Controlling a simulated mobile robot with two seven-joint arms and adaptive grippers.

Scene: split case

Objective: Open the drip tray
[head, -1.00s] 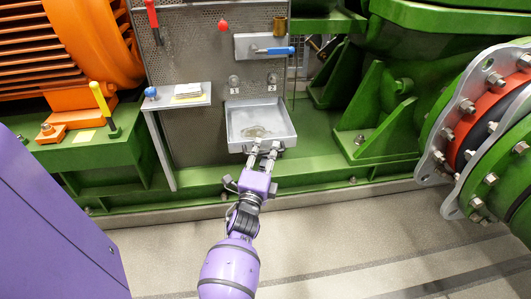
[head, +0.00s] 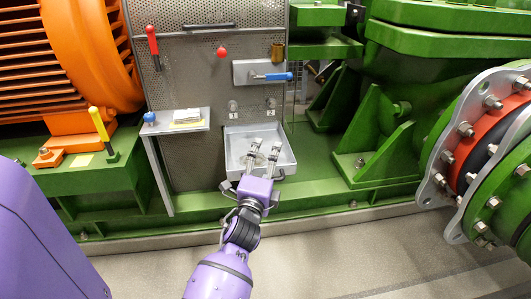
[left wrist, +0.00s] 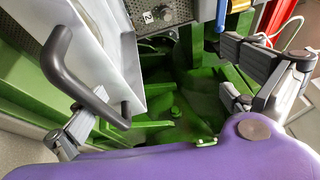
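The drip tray (head: 288,160) is a light grey, shallow open box at the foot of the perforated panel. A brownish patch shows on its floor. In the left wrist view its pale wall (left wrist: 115,45) and dark bar handle (left wrist: 72,75) fill the left side. My left gripper (head: 263,147) appears in front of and over the tray in the head view, with its fingers apart. In the left wrist view the gripper (left wrist: 160,105) has its fingers spread wide, one near the handle's lower end. I see no grip on the handle. My right gripper is not in view.
Above the tray are two numbered knobs (head: 271,103) and a blue-handled valve (head: 270,76). A small shelf (head: 180,122) stands out at left. Green machine frame (head: 375,140) flanks the right, and a flanged pipe (head: 465,140) is farther right. The floor in front is clear.

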